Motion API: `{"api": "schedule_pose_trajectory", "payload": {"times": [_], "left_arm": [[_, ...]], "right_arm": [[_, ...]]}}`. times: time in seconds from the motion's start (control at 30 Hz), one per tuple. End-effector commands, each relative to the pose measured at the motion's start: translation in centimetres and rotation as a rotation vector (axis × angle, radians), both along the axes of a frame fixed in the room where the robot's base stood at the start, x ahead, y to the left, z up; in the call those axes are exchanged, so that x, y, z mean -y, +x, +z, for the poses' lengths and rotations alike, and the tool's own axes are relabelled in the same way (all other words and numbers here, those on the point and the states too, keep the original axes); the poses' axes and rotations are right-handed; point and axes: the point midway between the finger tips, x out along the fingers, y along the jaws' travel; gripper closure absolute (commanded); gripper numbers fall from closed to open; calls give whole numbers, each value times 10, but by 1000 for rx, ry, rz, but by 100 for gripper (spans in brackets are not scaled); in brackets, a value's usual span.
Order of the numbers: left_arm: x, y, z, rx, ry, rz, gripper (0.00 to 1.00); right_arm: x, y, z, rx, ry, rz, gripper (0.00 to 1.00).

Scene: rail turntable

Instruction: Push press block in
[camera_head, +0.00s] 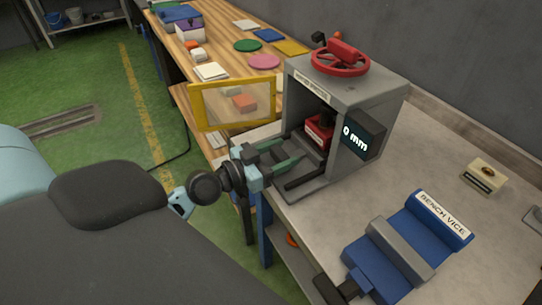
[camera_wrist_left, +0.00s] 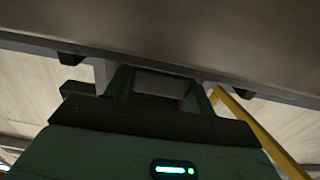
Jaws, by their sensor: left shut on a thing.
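The grey press (camera_head: 345,95) stands on the workbench with a red handwheel (camera_head: 340,57) on top. Its yellow-framed door (camera_head: 235,104) is swung open to the left. A red block (camera_head: 319,130) sits inside, above a dark slide and partly in the press's shade. My left gripper (camera_head: 288,153) reaches into the front opening, its two fingers pointing at the block. My right gripper is not in view.
A display (camera_head: 357,138) on the press reads 0 mm. A blue bench vice (camera_head: 405,248) stands in front to the right. A small beige device (camera_head: 485,175) lies farther right. A wooden table (camera_head: 213,52) with coloured plates is behind.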

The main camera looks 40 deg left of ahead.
Motion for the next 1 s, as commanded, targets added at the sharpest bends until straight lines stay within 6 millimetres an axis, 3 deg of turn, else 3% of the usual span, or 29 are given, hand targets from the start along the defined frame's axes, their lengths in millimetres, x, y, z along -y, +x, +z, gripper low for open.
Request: {"api": "schedule_pose_trajectory", "payload": {"times": [0.13,0.47,0.5,0.6,0.63,1.0], "left_arm": [[5,13,2,3,0,1,87],[7,15,3,5,-2,0,86],[7,15,3,5,-1,0,40],[6,15,2,4,-2,0,27],[6,15,2,4,-2,0,24],[4,10,-1,-1,0,0,24]], "right_arm": [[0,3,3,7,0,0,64],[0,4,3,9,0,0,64],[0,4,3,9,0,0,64],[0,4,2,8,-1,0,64],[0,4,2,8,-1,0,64],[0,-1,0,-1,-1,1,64]]}}
